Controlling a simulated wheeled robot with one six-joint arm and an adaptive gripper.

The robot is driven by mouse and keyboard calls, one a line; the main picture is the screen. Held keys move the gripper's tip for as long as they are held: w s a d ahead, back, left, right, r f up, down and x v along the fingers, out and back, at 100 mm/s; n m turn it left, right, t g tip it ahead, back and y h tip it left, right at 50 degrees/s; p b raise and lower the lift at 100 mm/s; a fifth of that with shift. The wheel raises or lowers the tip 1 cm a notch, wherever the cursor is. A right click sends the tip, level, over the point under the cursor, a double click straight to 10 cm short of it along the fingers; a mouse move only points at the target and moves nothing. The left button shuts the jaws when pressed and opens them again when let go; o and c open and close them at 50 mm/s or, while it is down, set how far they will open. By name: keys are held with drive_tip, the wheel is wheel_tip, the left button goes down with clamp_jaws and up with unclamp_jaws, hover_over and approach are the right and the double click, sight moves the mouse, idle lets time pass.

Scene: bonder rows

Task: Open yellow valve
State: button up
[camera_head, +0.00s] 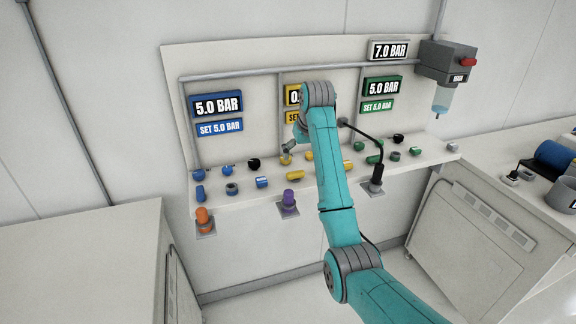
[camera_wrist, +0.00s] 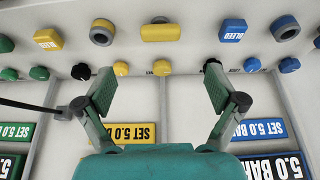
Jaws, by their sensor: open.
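The yellow station has a yellow bar-shaped handle (camera_head: 295,176) on the sloped panel; it also shows in the wrist view (camera_wrist: 160,32). Two small round yellow knobs, one central (camera_wrist: 161,68) and one to its left (camera_wrist: 121,69), lie between my finger tips in the wrist view. I cannot tell which yellow part is the valve. My gripper (camera_wrist: 160,74) is open and empty, its fingers spread above the panel around these knobs. In the head view my gripper (camera_head: 287,152) is small and partly hidden by my arm. The yellow display (camera_head: 292,95) starts with 0, the rest hidden.
Blue parts (camera_head: 227,170) stand left and green parts (camera_head: 394,156) right, each display reading 5.0 BAR. A black knob (camera_wrist: 212,66) is close to the right finger.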

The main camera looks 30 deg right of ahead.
sight(296, 172)
drive_tip(key=x, duration=1)
drive_tip(key=shift+w+f, duration=0.3)
drive_tip(key=shift+w, duration=0.05)
drive_tip(key=c, duration=1.1)
